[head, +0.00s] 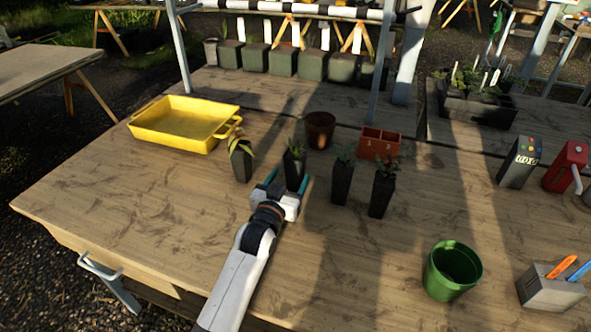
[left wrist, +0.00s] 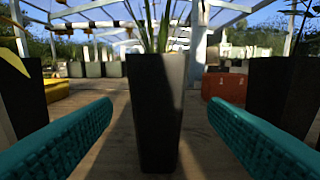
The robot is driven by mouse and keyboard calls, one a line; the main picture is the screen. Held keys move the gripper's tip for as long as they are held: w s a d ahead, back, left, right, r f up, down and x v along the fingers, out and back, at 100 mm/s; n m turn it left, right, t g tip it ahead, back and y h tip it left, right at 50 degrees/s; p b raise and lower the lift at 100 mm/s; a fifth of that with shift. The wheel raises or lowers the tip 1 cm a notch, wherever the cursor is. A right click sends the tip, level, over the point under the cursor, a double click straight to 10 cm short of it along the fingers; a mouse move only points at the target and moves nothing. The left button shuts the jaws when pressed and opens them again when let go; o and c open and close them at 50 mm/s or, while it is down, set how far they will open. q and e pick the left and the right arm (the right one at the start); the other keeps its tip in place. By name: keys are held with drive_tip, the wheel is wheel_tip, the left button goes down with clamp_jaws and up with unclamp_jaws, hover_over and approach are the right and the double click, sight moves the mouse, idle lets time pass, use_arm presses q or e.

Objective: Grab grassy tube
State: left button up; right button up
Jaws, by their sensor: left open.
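Several dark square tube pots with plants stand upright in a row on the wooden table. The tube with thin grassy leaves (head: 294,168) is second from the left. My left gripper (head: 288,184) is open, with a teal finger on either side of this tube in the head view. In the left wrist view the grassy tube (left wrist: 158,110) stands upright between the open fingers, with a gap on each side. Its leaves run out of the top of that view. My right gripper is not in view.
A yellow-leaved tube (head: 241,162) stands close on the left, and two leafy tubes (head: 342,180) (head: 382,188) on the right. A brown pot (head: 320,130) and a red-brown divided box (head: 379,143) are behind. A yellow tray (head: 183,123) is back left, a green pot (head: 452,270) front right.

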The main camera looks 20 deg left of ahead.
sight(292, 170)
use_arm(q)
drive_tip(key=w, duration=0.5)
drive_tip(key=shift+w+r, duration=0.2)
drive_tip(key=shift+w, duration=0.15)
drive_tip(key=c, duration=1.1)
